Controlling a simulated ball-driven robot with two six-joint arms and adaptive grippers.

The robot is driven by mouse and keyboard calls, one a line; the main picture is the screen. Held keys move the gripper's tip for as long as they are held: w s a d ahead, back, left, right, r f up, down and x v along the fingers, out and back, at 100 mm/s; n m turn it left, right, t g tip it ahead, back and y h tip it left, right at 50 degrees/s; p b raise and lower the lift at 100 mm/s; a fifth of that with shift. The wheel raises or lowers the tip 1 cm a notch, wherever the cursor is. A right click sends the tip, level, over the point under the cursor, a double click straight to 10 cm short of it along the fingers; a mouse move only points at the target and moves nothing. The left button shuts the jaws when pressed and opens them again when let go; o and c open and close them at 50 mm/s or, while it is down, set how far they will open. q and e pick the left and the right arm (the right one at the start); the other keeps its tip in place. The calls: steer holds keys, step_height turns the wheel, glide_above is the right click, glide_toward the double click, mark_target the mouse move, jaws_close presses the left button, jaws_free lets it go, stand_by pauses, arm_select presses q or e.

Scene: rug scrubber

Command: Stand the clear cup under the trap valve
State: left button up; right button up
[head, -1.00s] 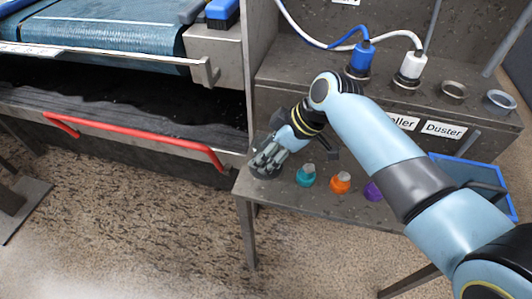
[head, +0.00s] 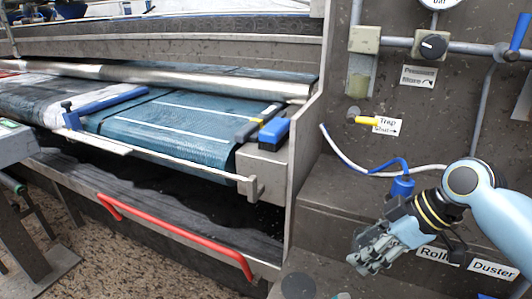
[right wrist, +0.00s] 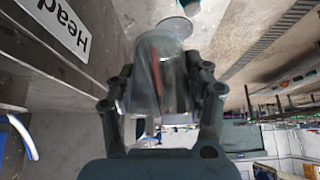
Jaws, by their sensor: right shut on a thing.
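My right gripper (head: 374,254) is raised in front of the shelf unit at the lower right of the head view. In the right wrist view it (right wrist: 162,95) is shut on a clear cup (right wrist: 160,62), whose flared end points away from the palm. In the head view the cup is hard to make out among the fingers. The trap valve (head: 367,121) has a yellow handle on the back panel, beside a "Trap Shut" label with an arrow. It is above the gripper in the picture, and the cup is apart from it. My left gripper is not in view.
A blue hose fitting (head: 402,186) is close behind my right gripper. A stepped ledge (head: 335,215) lies below the valve. The machine's side wall (head: 305,150) stands to the left, with a red bar (head: 175,238) further left. A dark round disc (head: 298,286) shows at the bottom.

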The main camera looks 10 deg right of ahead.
steer(key=w+a+r, duration=0.2)
steer(key=w+r, duration=0.1)
steer(key=r, duration=0.6)
steer(key=w+a+r, duration=0.1)
steer(key=w+r, duration=0.3)
steer(key=r, duration=0.5)
steer(key=s+a+r, duration=0.1)
steer(key=s+r, duration=0.6)
steer(key=shift+s+a, duration=0.25)
steer(key=shift+s, duration=0.05)
steer(key=shift+r, duration=0.1)
